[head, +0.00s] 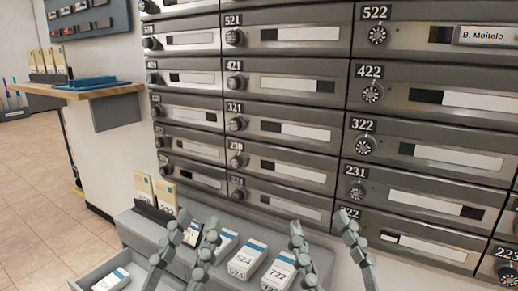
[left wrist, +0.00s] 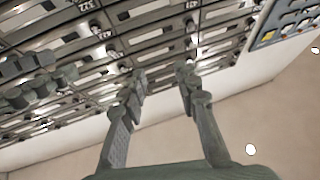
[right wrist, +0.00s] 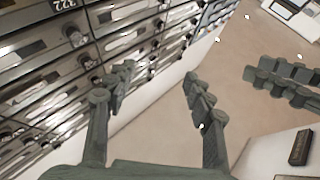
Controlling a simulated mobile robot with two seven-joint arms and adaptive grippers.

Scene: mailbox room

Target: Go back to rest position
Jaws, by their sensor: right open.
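My left gripper (head: 196,222) is at the lower middle of the head view, in front of the sorting tray below the mailboxes. Its two fingers stand apart with nothing between them, as the left wrist view (left wrist: 160,78) also shows. My right gripper (head: 321,224) is to its right, at a similar height, in front of the mailbox wall. Its fingers are wide apart and empty, as the right wrist view (right wrist: 157,77) also shows. Each wrist view shows parts of the other gripper's fingers at its side.
Grey mailboxes (head: 290,131) with numbered dials fill the wall ahead. A grey tray (head: 140,232) below them holds several white-and-blue letter boxes (head: 277,270) and upright cards. A wooden shelf (head: 95,92) with a blue tray (head: 85,82) is at the left. Tiled floor (head: 40,200) lies clear at left.

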